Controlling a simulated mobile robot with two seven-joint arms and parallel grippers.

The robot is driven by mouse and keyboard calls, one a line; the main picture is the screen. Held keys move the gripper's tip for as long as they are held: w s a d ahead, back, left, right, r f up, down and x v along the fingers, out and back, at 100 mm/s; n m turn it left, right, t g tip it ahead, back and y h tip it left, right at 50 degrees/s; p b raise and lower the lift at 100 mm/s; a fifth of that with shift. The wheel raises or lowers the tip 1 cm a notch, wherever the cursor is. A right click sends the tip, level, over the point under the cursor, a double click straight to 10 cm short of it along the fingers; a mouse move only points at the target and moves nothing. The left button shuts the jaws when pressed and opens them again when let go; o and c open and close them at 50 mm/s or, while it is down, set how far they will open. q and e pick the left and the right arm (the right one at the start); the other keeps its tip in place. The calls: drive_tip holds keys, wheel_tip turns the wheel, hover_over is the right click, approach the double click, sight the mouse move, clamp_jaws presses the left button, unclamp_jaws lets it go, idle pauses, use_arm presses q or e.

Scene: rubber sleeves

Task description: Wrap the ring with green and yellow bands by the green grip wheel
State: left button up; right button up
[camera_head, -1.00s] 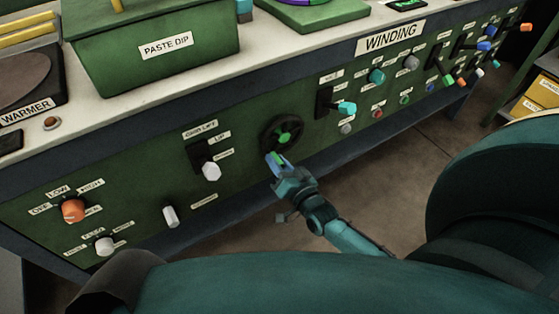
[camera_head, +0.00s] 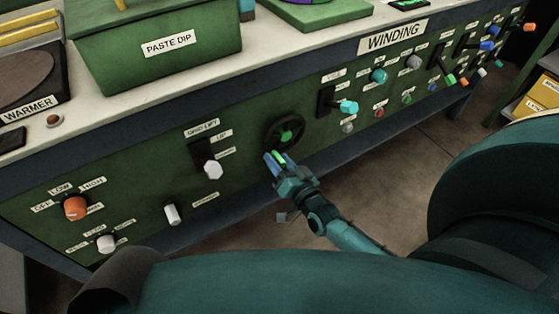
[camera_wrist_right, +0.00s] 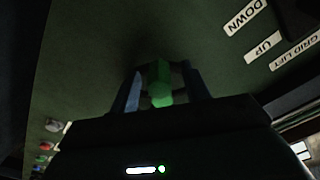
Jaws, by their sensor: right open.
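The grip wheel (camera_head: 285,134) is a dark disc with a green hub on the front panel in the head view. Its green grip (camera_head: 280,157) sits at the wheel's lower edge. My right gripper (camera_head: 274,159) is open with its blue fingers on either side of the grip. In the right wrist view the green grip (camera_wrist_right: 160,83) stands between the fingers (camera_wrist_right: 158,80), with dark gaps on both sides. A ring with green and yellow bands cannot be made out; only a sliver of something purple shows at the top edge. My left gripper is not in view.
A lever with a cyan knob (camera_head: 348,107) is right of the wheel, and a white-knobbed lever (camera_head: 213,169) is left of it. The green paste dip bin (camera_head: 150,50) stands on the bench above. Open floor lies below the panel.

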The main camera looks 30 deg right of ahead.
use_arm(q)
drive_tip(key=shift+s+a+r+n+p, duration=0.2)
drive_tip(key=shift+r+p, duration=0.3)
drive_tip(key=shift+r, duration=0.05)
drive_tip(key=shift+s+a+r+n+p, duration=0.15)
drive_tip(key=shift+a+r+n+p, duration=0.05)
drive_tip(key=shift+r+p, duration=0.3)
use_arm(e)
drive_tip(key=s+d, duration=0.1)
drive_tip(key=s, duration=1.2)
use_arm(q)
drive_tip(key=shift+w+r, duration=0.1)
